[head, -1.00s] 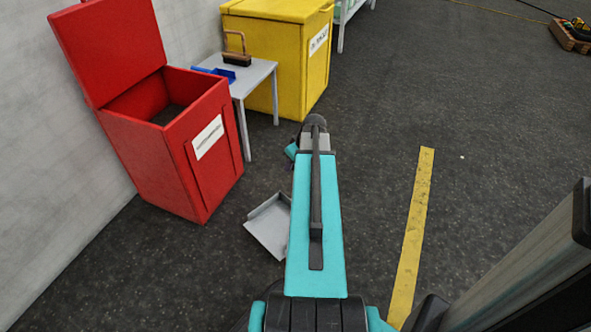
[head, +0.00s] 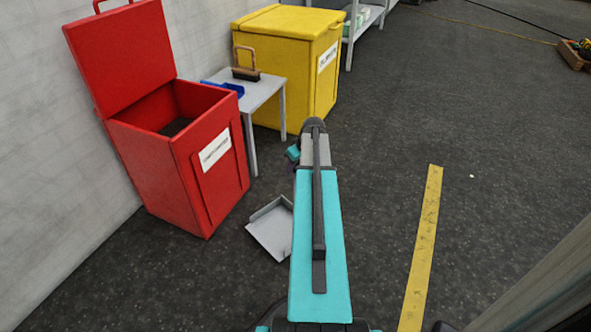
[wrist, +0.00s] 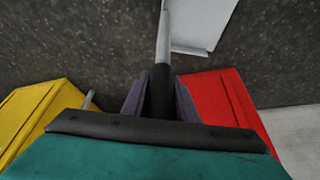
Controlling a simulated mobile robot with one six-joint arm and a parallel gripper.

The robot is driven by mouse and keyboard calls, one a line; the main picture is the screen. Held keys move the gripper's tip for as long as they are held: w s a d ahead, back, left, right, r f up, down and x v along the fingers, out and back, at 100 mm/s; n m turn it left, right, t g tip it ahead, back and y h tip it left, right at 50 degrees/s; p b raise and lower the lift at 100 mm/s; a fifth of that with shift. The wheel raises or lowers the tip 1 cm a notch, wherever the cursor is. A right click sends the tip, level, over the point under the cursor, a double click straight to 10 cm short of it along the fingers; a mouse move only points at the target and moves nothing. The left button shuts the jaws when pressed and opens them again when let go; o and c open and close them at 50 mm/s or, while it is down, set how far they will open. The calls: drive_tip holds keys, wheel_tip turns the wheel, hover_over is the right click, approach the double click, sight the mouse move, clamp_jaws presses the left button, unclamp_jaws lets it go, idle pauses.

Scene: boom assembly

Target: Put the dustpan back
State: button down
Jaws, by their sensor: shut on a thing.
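The dustpan has a grey pan (head: 270,230), seen left of my arm in the head view. The pan also shows at the top of the wrist view (wrist: 200,24), with its grey tube and dark grip running down to my gripper (wrist: 159,100). My gripper is shut on the dark grip, one finger on each side. In the head view my arm hides most of the gripper and the handle. The pan hangs out beyond the gripper, with dark floor behind it; its exact height is unclear.
An open red bin (head: 180,160) stands against the left wall.

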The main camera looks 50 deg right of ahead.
idle(0.3)
drive_tip(key=shift+s+d+b+x, duration=0.1)
drive_tip(key=shift+s+b+x, duration=0.05)
drive_tip(key=shift+b+x, duration=0.6)
drive_tip(key=shift+s+d+b+x, duration=0.1)
drive_tip(key=shift+b+x, duration=0.3)
drive_tip(key=shift+x, duration=0.6)
drive_tip(key=shift+f, duration=0.2)
drive_tip(key=c, duration=1.4)
unclamp_jaws()
drive_tip(key=shift+f, duration=0.1)
drive_tip(key=p+v, duration=0.4)
drive_tip(key=v, duration=0.8)
